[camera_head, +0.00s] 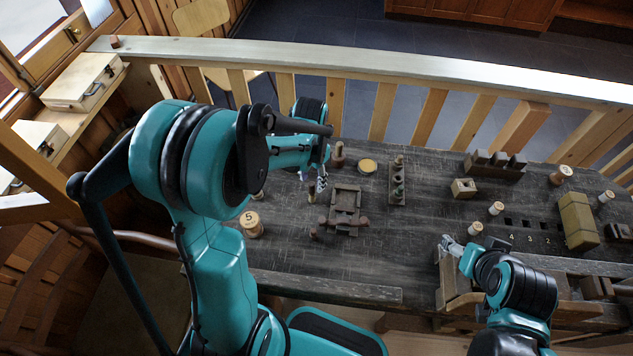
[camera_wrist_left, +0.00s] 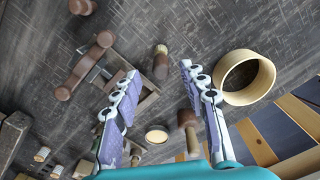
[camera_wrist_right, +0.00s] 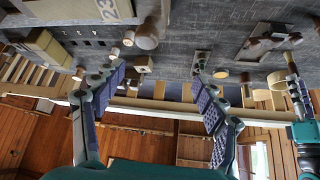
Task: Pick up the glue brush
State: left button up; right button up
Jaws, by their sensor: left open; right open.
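What looks like the glue brush is a small upright piece with a dark brown body and a tan tip (camera_wrist_left: 161,62). In the left wrist view it stands on the dark bench just beyond the fingertips, between their lines. In the head view a small brown piece with a pale tip (camera_head: 311,192), probably the same one, stands just below my left gripper (camera_head: 321,182). That gripper is open and empty, its fingers (camera_wrist_left: 158,72) spread to either side of the brush. My right gripper (camera_head: 451,244) is open and empty over the bench's front right; its fingers also show in the right wrist view (camera_wrist_right: 158,72).
A dark wooden press (camera_head: 345,208) stands right of the brush. A block with pegs (camera_head: 398,190) is further right. A railing (camera_head: 380,62) runs behind the bench.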

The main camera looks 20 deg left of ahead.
aim_at(312, 193)
pick_arm(q)
jog(key=shift+w+f, duration=0.1)
jog(key=shift+f, duration=0.3)
notch_tip(312, 193, down, 7)
jog(key=b, duration=0.3)
grip_shut()
